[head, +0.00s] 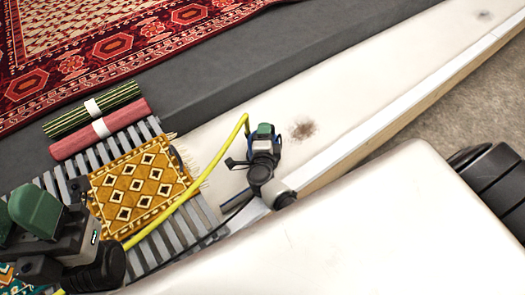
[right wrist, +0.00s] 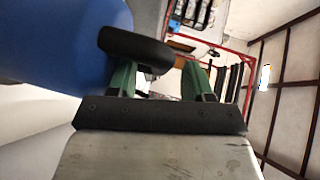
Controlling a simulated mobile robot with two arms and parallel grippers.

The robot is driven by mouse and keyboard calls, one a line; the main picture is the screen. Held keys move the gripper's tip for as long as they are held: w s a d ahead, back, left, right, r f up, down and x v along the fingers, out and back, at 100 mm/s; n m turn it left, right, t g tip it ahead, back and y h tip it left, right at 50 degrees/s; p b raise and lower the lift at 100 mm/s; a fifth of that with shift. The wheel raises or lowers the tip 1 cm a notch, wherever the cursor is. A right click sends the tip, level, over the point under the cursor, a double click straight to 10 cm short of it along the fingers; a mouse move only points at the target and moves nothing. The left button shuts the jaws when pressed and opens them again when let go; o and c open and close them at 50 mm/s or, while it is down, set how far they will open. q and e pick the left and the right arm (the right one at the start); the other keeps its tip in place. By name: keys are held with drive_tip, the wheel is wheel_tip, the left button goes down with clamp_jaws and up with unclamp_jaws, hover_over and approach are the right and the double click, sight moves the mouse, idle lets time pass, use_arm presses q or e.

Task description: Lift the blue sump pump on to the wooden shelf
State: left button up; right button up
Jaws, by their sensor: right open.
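The blue sump pump shows large at the left of the right wrist view (right wrist: 60,40), with a dark rounded part (right wrist: 135,48), perhaps its handle, across one finger. In the head view only slivers of its blue body (head: 250,146) show around my right gripper (head: 263,130). My right gripper is open, its green fingers apart in the right wrist view (right wrist: 160,82). I cannot tell whether the dark part lies between them. My left gripper (head: 22,216) is cut off at the head view's left edge; its jaw opening is unclear. I cannot make out a wooden shelf.
A yellow hose (head: 205,172) runs from beside the pump over a grey slatted rack (head: 168,240) and a gold patterned rug (head: 143,186). Two rolled rugs (head: 97,128) lie behind. A pale wood-edged ledge (head: 405,115) runs right. A red frame (right wrist: 205,42) stands farther off.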

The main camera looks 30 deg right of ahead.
drive_tip(key=shift+w+d, duration=0.2)
drive_tip(key=shift+w, duration=0.05)
clamp_jaws()
idle(1.2)
drive_tip(key=shift+r, duration=0.1)
